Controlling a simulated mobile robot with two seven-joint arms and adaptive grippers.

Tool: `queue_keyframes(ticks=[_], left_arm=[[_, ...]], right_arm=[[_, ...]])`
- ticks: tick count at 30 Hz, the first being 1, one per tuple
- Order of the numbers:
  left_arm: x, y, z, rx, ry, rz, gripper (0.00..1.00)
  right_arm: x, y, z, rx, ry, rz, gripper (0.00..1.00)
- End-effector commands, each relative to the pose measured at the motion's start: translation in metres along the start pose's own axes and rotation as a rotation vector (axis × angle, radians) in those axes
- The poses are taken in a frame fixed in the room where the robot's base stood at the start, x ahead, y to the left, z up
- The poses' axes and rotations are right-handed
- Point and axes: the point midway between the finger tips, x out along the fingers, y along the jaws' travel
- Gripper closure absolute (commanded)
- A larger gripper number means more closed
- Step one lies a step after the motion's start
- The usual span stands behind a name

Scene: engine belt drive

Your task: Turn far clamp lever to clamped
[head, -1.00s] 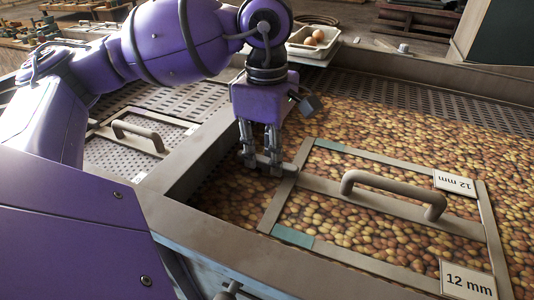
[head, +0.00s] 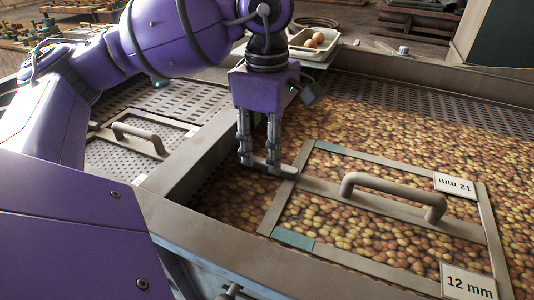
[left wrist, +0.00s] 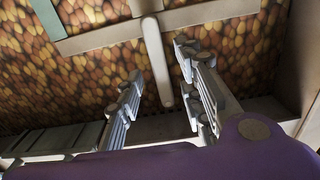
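A pale bar with a rounded end (left wrist: 155,65) reaches out from the edge of the screen frame in the left wrist view. I cannot tell whether it is the far clamp lever. My left gripper (head: 259,163) points down at the left edge of the 12 mm screen frame (head: 388,267). In the left wrist view its two fingers (left wrist: 160,65) stand apart, one on each side of the bar, with gaps visible. A small fitting (head: 403,50) sits on the far rim; its kind is unclear. My right gripper does not show.
The screen's arched handle (head: 392,188) stands right of my gripper. Small round produce (head: 400,130) surrounds the frame. The bin's left wall (head: 195,165) is close by. Another handled screen (head: 138,135) lies left. A white tray (head: 312,50) with brown round items stands behind.

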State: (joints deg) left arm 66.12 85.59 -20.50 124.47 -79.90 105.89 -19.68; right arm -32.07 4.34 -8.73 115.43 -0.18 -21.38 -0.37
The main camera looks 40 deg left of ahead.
Motion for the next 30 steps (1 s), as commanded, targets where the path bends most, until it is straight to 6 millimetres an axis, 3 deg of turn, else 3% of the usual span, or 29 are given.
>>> queue_keyframes(ticks=[6,12,19,30], left_arm=[[-0.052,0.001,0.001,0.001,-0.004,0.008,0.66],[-0.086,0.001,0.0,0.0,-0.001,0.006,0.66],[-0.099,0.0,0.0,0.0,0.0,0.004,0.66],[-0.099,0.0,0.0,0.001,-0.001,0.003,0.66]], right_arm=[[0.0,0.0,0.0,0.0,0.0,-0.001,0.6],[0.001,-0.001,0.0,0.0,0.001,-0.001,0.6],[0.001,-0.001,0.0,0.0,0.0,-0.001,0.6],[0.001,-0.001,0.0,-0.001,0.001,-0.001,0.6]])
